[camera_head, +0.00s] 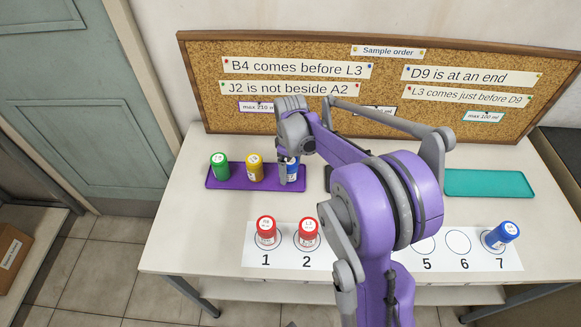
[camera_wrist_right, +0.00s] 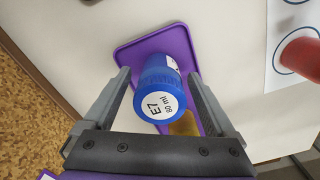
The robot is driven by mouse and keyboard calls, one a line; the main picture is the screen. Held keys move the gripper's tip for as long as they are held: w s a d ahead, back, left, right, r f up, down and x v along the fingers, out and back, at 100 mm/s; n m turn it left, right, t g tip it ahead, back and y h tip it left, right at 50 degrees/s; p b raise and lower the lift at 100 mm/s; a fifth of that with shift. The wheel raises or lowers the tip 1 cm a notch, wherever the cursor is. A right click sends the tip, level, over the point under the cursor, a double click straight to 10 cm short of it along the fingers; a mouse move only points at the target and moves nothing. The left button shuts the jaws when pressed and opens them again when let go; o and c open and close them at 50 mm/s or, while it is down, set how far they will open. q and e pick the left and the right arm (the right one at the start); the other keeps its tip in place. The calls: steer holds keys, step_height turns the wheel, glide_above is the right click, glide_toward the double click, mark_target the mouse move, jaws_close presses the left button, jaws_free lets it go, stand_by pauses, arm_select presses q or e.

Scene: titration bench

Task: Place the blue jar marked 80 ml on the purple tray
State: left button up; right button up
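The blue jar (camera_head: 292,171) is at the right end of the purple tray (camera_head: 235,186), partly hidden by my right gripper (camera_head: 287,172). In the right wrist view, the blue jar (camera_wrist_right: 161,90) has a white lid label reading E7, 80 ml, and appears upright over the purple tray (camera_wrist_right: 130,57). My right gripper's fingers (camera_wrist_right: 163,88) stand on both sides of the jar, with gaps visible between them and it. A green jar (camera_head: 220,167) and a yellow jar (camera_head: 255,169) stand on the tray's left and middle. My left gripper is not in view.
Two red jars (camera_head: 266,229) (camera_head: 307,233) stand on spots 1 and 2 of the numbered strip (camera_head: 380,262). Another blue jar (camera_head: 500,235) is at spot 7. Spots 5 and 6 are empty. An empty teal tray (camera_head: 490,184) lies at the right. A corkboard (camera_head: 385,66) stands behind.

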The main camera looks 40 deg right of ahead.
steer(key=shift+r, duration=0.1)
steer(key=shift+r, duration=0.4)
step_height(320, 180, up, 11)
steer(key=shift+r+p, duration=0.2)
steer(key=shift+p, duration=0.4)
